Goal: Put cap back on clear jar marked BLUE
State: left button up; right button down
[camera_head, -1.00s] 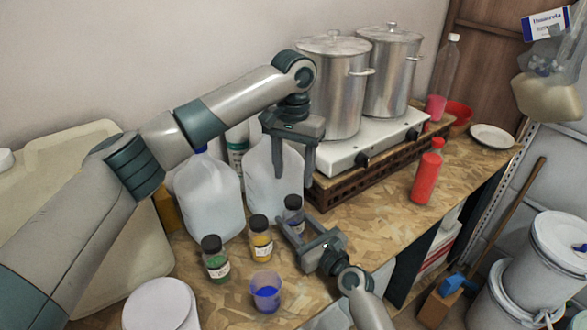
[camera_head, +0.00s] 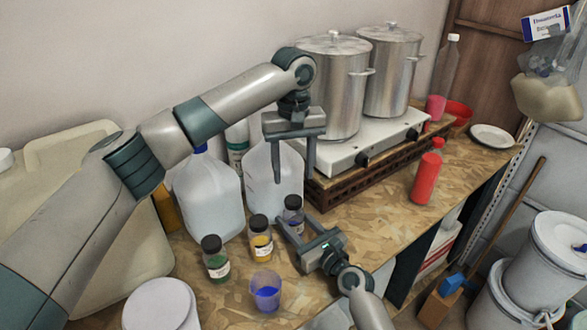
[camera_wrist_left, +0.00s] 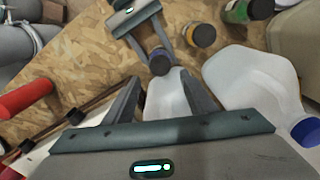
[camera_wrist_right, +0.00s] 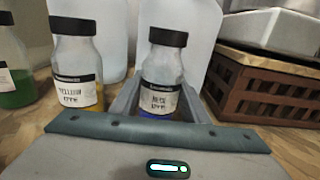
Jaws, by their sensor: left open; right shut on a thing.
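The clear jar marked BLUE (camera_head: 294,228) stands upright on the chipboard top, with blue contents low inside. Its label faces me in the right wrist view (camera_wrist_right: 160,99). A black cap (camera_wrist_right: 168,37) sits level on its mouth; I cannot tell how tight it is. It also shows in the left wrist view (camera_wrist_left: 161,62). My right gripper (camera_head: 291,221) is low at the jar, shut on its body from the front. My left gripper (camera_head: 294,181) is open and empty, fingers pointing down, above the jar and its cap.
A capped yellow dye jar (camera_head: 261,242) and a capped green dye jar (camera_head: 216,264) stand left of it. A cup of blue liquid (camera_head: 266,292) is in front. Large jugs (camera_head: 213,200) stand behind. The stove (camera_head: 345,160) with pots is close at right. A red bottle (camera_head: 426,178) stands farther right.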

aim_at(293, 200)
pick_arm(q)
jog(key=shift+f, duration=4.05)
jog(key=c, duration=1.1)
jog(key=shift+m, duration=0.3)
